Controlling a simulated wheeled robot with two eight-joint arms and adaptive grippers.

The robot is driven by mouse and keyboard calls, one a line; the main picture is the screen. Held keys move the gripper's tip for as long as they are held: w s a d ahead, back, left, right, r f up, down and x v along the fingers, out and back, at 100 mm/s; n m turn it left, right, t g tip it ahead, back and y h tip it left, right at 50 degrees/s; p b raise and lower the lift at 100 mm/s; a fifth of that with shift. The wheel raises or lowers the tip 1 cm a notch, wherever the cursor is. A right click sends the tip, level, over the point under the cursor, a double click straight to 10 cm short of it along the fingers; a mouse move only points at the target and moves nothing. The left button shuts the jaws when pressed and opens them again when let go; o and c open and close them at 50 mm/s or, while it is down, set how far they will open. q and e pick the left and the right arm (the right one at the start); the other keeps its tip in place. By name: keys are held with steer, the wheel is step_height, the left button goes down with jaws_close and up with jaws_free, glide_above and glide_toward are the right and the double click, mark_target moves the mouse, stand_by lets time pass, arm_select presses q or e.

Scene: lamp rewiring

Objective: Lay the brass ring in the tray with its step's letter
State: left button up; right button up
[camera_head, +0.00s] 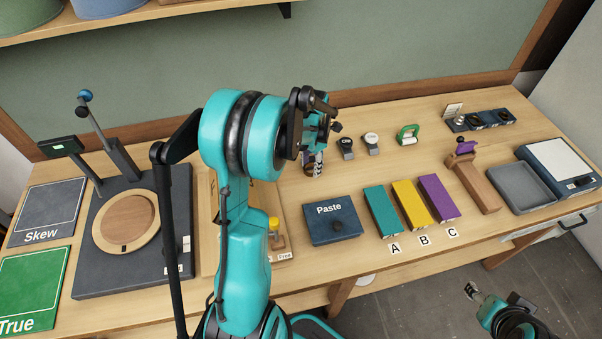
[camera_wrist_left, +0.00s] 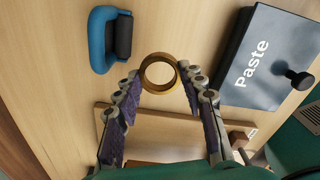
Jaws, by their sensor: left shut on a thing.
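The brass ring (camera_wrist_left: 159,72) sits between the fingertips of my left gripper (camera_wrist_left: 158,88), which is shut on it, above the wooden table. In the head view my left gripper (camera_head: 314,160) is left of the middle, behind the Paste box; the ring cannot be made out there. Three coloured trays stand in a row right of the Paste box: teal (camera_head: 381,211) at A, yellow (camera_head: 411,204) at B, purple (camera_head: 438,198) at C. My right gripper (camera_head: 472,291) is low at the right, off the table; its opening is unclear.
The dark Paste box (camera_head: 332,220) with a knob stands between my left arm and the trays. A blue tool with a dark roller (camera_wrist_left: 105,40) lies near the ring in the wrist view. A brown wooden block (camera_head: 474,186) stands right of tray C.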

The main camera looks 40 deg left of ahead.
arm_select(q)
steer(key=w+d+r+p, duration=0.1)
steer(key=w+d+r, duration=0.2)
steer(key=w, duration=0.4)
steer(key=shift+d+r, duration=0.3)
steer(key=shift+r, duration=0.5)
